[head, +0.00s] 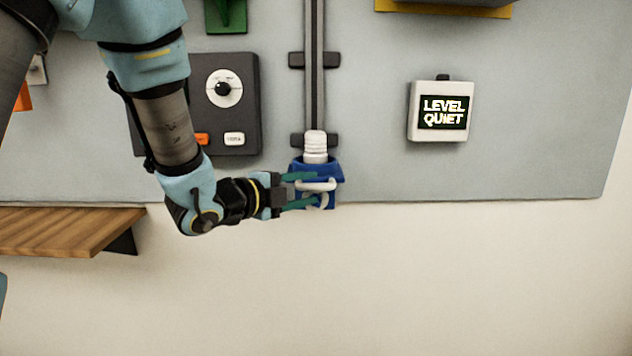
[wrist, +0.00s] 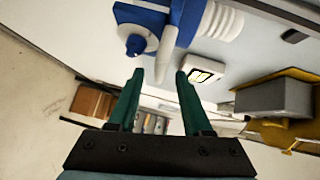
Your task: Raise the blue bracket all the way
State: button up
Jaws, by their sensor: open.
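The blue bracket (head: 330,168) sits at the bottom of a vertical grey rail (head: 314,75) on the wall panel. A ribbed white cylinder (head: 315,147) stands in its top, and a white looped handle (head: 318,185) is on its front. My gripper (head: 312,190) comes from the left, its two teal fingers open, one above the other, at the handle. In the wrist view, the bracket (wrist: 185,18) is above the open fingers (wrist: 159,76), and a white part of the handle points between the tips. I cannot tell whether a finger touches it.
A white box (head: 440,130) right of the rail reads "LEVEL QUIET". A dark panel with a dial (head: 245,110) is behind my arm. A wooden shelf (head: 60,228) juts out at lower left. A yellow-edged grey unit (head: 450,8) is at top right. The wall below is clear.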

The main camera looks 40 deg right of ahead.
jog(key=shift+w+d+f+p, duration=0.1)
jog(key=shift+d+p, duration=0.05)
jog(key=shift+d, duration=0.6)
jog(key=shift+w+d+f+p, duration=0.1)
jog(key=shift+d+p, duration=0.05)
jog(key=shift+d, duration=0.55)
jog(key=shift+c, duration=0.2)
grip_shut()
